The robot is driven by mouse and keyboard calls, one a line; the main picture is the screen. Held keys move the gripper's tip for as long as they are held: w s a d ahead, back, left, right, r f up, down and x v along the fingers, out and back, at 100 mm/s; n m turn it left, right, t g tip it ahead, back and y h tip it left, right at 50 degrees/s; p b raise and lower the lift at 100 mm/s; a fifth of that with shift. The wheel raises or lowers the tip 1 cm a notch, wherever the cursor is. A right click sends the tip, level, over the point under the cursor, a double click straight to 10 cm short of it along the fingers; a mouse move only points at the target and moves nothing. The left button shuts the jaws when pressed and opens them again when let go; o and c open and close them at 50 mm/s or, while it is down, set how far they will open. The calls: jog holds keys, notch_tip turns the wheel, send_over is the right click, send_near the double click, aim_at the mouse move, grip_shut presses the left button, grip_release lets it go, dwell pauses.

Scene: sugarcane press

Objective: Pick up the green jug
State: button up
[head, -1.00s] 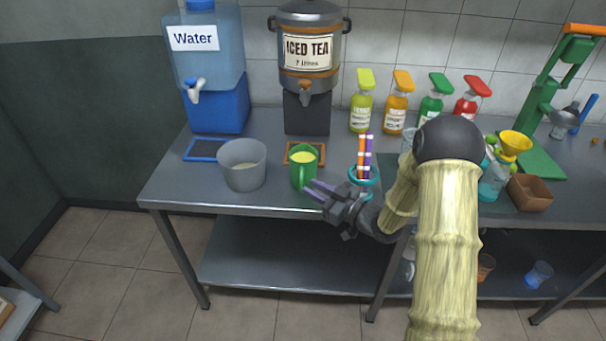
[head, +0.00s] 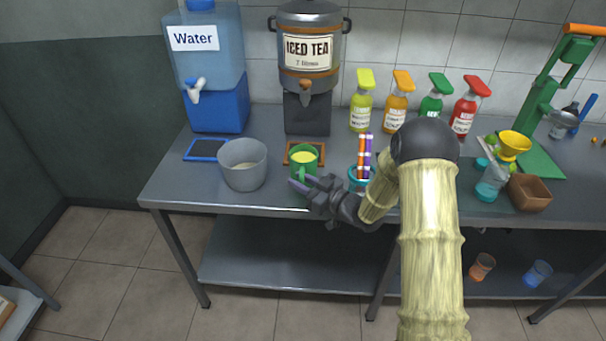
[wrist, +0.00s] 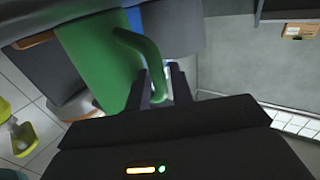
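The green jug (head: 304,160) stands upright on the metal counter in front of the iced tea dispenser, with something yellow inside. In the wrist view the green jug (wrist: 95,60) fills the upper left, and its handle (wrist: 145,58) reaches toward my fingers. My gripper (head: 305,185) is at the front of the jug, at handle height.
A grey pot (head: 243,178) stands left of the jug. A teal cup (head: 358,180) with striped straws is close on the right. The iced tea dispenser (head: 307,75) and water dispenser (head: 216,100) stand behind. Spray bottles (head: 395,115) line the back.

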grip_shut()
jog(key=shift+r, duration=0.3)
jog(key=shift+r+p, duration=0.3)
jog(key=shift+r, duration=4.45)
